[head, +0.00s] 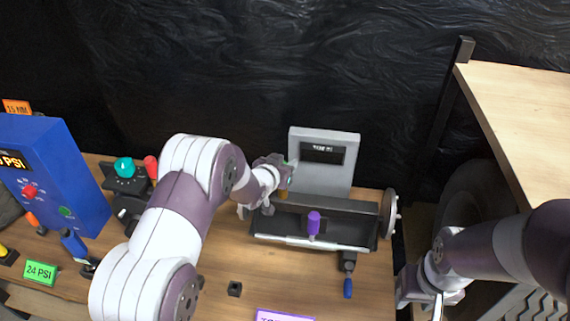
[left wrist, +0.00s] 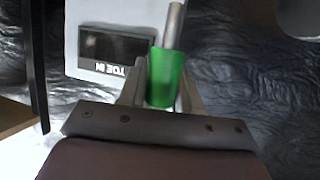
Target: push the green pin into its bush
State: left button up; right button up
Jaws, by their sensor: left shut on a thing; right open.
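My left gripper (head: 284,178) is at the left of the grey bench fixture, near the foot of its upright panel. In the left wrist view the left gripper (left wrist: 160,88) is shut on the green pin (left wrist: 166,78). The fingers stand on either side of its green grip, and its bare metal shank points away from the gripper. In the head view only slivers of green show at the gripper. I cannot make out the green pin's bush. My right gripper (head: 432,300) is open at the lower right, away from the fixture.
The grey panel (head: 322,176) with a dark display stands behind the fixture trough (head: 330,207). A purple pin (head: 313,223) is at the trough, with a handwheel (head: 389,213) at its right end. A blue box (head: 55,170) stands left.

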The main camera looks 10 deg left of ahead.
pick_arm(q)
jog(key=shift+f+b, duration=1.85)
jog(key=shift+f, duration=0.25)
dwell(0.3)
jog(key=o, duration=1.1)
jog(key=v, duration=1.2)
jog(key=shift+s+r+b, duration=0.2)
jog(key=shift+s+b, duration=0.1)
jog(key=shift+b, duration=0.1)
